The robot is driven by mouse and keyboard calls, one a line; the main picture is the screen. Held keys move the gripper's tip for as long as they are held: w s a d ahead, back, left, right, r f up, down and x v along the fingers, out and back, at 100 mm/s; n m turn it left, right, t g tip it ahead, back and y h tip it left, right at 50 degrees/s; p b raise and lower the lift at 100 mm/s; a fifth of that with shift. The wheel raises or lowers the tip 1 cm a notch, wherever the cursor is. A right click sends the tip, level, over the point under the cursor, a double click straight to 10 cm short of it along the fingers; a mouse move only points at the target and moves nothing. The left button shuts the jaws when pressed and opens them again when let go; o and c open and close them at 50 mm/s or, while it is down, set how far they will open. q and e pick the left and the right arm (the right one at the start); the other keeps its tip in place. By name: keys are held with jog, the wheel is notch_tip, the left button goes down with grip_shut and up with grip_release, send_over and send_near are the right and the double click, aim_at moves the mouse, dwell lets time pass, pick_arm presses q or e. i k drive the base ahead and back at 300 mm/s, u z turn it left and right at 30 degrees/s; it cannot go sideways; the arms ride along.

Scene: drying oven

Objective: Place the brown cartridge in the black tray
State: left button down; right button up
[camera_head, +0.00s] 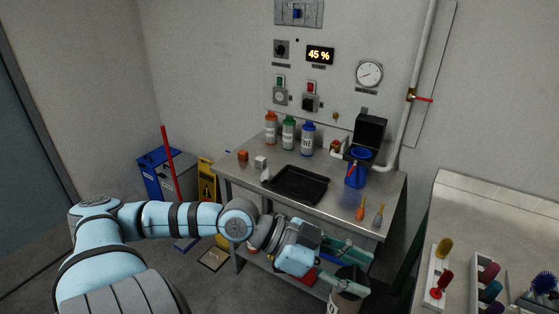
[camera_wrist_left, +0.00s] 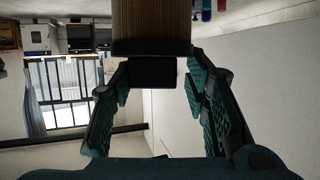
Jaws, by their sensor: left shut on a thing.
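The black tray (camera_head: 300,184) lies empty on the steel workbench in the head view. My left gripper (camera_head: 352,272) is in front of the bench, below and to the right of the tray, apart from it. It is shut on the brown cartridge (camera_head: 344,303), whose lower part is cut off by the picture's bottom edge. In the left wrist view the brown ribbed cartridge (camera_wrist_left: 152,22) with a dark end piece is at the top, between the fingers (camera_wrist_left: 158,90). My right gripper is not in view.
The steel workbench (camera_head: 240,165) holds several bottles at the back, an orange item (camera_head: 243,156), a blue container (camera_head: 358,170) and two small tools at right. A second counter (camera_head: 500,210) with racks stands at the right. A yellow sign (camera_head: 207,178) stands left of the bench.

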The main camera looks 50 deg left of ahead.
aim_at(306, 189)
jog(key=u, duration=0.6)
jog(key=i, duration=0.95)
jog(key=z, duration=0.05)
